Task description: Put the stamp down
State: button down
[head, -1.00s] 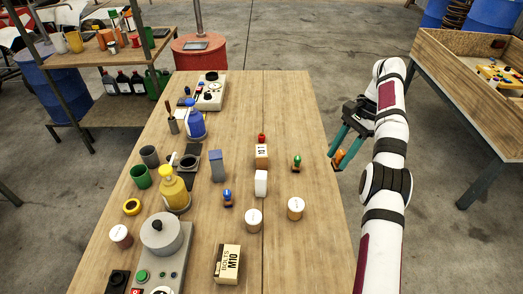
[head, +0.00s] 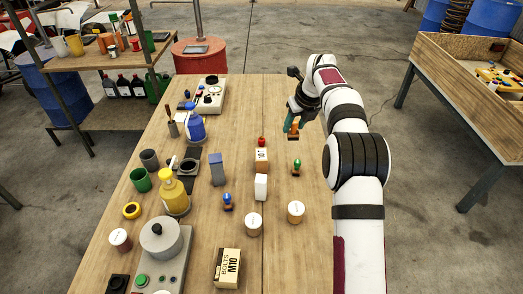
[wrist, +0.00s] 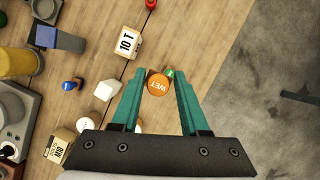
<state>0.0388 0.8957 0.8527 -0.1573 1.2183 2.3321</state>
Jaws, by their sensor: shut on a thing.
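My gripper (head: 296,118) is shut on an orange stamp (head: 293,130), held over the right side of the workbench (head: 290,240) near its far end. In the wrist view, the stamp's round orange top, marked "WET" (wrist: 158,84), sits between the teal fingertips (wrist: 158,92). Its lower part is hidden in that view. A green-topped stamp (head: 297,164) stands on the bench nearer the camera; its green top (wrist: 169,72) shows partly behind the held stamp. A blue stamp (head: 227,199) and a red-topped one (head: 262,138) stand to the left.
The "10 T" block (head: 261,160), a white block (head: 261,186) and two white-topped jars (head: 295,211) (head: 253,222) stand around the middle. The far right bench top is clear.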

jog(key=w+a+f, duration=0.1)
jog(key=a+f, duration=0.1)
jog(key=a, duration=0.1)
jog(key=w+a+f, duration=0.1)
jog(key=a+f, duration=0.1)
jog(key=a, duration=0.1)
jog(key=w+a+f, duration=0.1)
jog(key=a+f, duration=0.1)
jog(key=a, duration=0.1)
jog(key=shift+w, duration=0.3)
notch_tip(320, 180, down, 4)
jog(key=shift+a+f, duration=0.1)
jog(key=shift+c, duration=2)
grip_release()
